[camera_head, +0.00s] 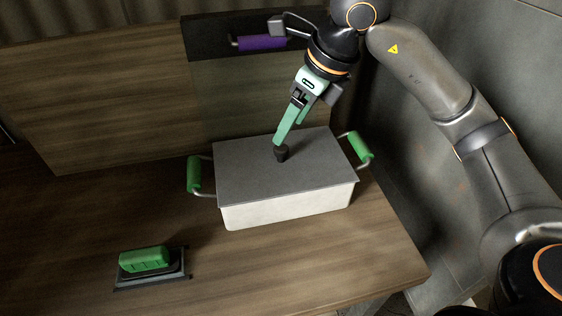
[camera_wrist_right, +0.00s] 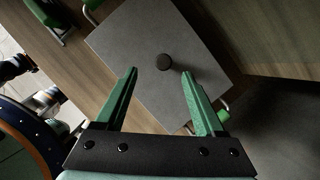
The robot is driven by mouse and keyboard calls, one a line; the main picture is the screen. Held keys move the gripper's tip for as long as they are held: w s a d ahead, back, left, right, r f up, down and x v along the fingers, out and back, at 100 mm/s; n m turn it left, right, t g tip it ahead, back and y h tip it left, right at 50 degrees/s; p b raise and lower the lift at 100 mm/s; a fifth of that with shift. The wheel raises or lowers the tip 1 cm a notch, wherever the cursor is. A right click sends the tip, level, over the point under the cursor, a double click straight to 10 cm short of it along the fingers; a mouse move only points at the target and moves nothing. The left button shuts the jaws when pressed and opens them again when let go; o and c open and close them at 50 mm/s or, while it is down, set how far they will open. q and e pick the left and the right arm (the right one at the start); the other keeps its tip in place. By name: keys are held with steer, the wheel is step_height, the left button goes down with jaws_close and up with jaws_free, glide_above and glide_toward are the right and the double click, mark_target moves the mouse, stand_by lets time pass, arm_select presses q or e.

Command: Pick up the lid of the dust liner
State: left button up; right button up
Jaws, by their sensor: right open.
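The dust liner is a white box (camera_head: 285,208) with green side handles, standing on the wooden table. Its flat grey lid (camera_head: 245,170) lies on top and has a small black knob (camera_head: 281,154) in the middle. My right gripper (camera_head: 285,142) is above the lid, its green fingertips close to the knob. In the right wrist view the fingers (camera_wrist_right: 160,74) are spread, with the black knob (camera_wrist_right: 164,62) between and just beyond their tips; the lid (camera_wrist_right: 140,40) lies behind. I cannot tell whether a finger touches the knob. My left gripper is not in view.
A green block (camera_head: 145,259) sits on a dark tray (camera_head: 184,276) at the front left. A purple-handled thing (camera_head: 262,43) is on the dark upper part of the back panel. The table's right edge is close to the box; the table left of it is mostly clear.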

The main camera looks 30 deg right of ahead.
mark_target(281, 148)
steer(key=x, duration=0.6)
steer(key=shift+w+d+f, duration=0.15)
steer(key=shift+d+f, duration=0.15)
steer(key=shift+f, duration=0.1)
jaws_close()
stand_by(1.1)
